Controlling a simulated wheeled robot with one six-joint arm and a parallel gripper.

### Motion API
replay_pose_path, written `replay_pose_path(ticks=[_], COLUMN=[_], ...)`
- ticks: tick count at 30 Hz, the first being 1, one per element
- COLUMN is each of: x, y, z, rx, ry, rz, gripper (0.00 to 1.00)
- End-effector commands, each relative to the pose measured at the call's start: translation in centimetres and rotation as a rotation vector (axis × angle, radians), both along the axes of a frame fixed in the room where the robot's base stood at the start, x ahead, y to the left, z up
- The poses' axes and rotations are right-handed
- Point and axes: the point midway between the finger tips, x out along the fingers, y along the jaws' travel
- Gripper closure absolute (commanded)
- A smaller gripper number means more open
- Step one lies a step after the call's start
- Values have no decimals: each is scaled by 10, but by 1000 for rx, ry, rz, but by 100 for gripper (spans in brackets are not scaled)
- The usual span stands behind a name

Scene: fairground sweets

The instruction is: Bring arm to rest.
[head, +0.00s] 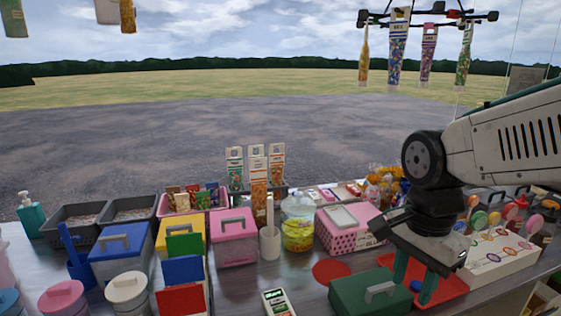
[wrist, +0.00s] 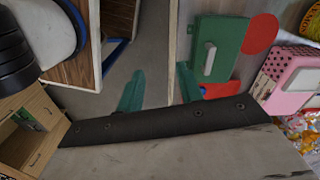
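My arm comes in from the right in the head view, with its wrist bent down over the front right of the counter. My gripper (head: 415,279) points downward, its two teal fingers apart with nothing between them. In the wrist view my gripper (wrist: 159,90) also shows open and empty, with bare floor beyond the gap between the fingers. In the head view the fingers overlap the green lidded box (head: 350,297) and the red tray (head: 455,291). I cannot tell whether they touch either.
The counter holds a pink dotted box (head: 345,230), a yellow jar (head: 297,232), a lollipop stand (head: 495,262) and several coloured tubs. Packets hang from a rack (head: 430,17) at upper right. Wooden drawers (wrist: 38,130) stand at left in the wrist view.

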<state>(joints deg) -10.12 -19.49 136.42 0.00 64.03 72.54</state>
Motion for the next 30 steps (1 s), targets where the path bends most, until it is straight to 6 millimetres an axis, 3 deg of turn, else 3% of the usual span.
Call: replay_pose_path(ticks=[11, 21, 30], x=[-25, -86, -105], y=[-8, -40, -52], z=[-1, 13, 22], rx=[9, -8, -53], ry=[23, -43, -113], rz=[460, 1095, 1093], gripper=[64, 64, 64])
